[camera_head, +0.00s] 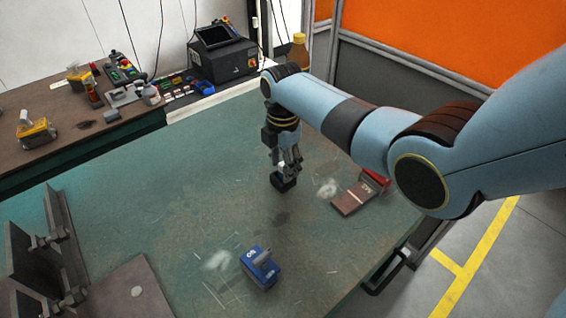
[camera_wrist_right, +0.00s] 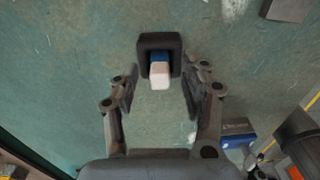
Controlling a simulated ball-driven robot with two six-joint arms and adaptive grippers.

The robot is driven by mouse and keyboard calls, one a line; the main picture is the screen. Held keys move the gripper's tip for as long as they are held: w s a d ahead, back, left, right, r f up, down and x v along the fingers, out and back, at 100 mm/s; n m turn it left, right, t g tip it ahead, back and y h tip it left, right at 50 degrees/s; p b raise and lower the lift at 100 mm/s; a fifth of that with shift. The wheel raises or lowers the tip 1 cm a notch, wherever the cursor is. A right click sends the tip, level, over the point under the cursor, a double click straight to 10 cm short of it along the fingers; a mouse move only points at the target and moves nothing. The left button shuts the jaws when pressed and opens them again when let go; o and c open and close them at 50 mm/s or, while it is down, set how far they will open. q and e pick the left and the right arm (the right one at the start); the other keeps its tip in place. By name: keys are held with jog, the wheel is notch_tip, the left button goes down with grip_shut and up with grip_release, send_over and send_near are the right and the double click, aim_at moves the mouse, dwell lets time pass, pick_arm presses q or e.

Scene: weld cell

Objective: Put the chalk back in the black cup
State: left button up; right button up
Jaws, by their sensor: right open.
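The small black square cup (camera_head: 283,182) stands on the green table under my right gripper (camera_head: 287,160). In the right wrist view the cup (camera_wrist_right: 146,65) is below and ahead of the fingers. The chalk (camera_wrist_right: 160,75), a white stick with a blue part, stands in the cup opening and sticks up toward the camera. My right gripper (camera_wrist_right: 160,92) is open, its fingers on either side of the chalk with visible gaps. In the head view the chalk is mostly hidden by the fingers. My left gripper is not in view.
A blue block-shaped tool (camera_head: 260,268) lies at the front. A brown block (camera_head: 352,198) lies to the right, by a whitish smudge. Dark metal brackets (camera_head: 45,245) stand at left. A side bench (camera_head: 60,155) holds tools. The table left of the cup is clear.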

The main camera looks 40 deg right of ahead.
notch_tip(320, 180, up, 12)
dwell(0.5)
dwell(0.3)
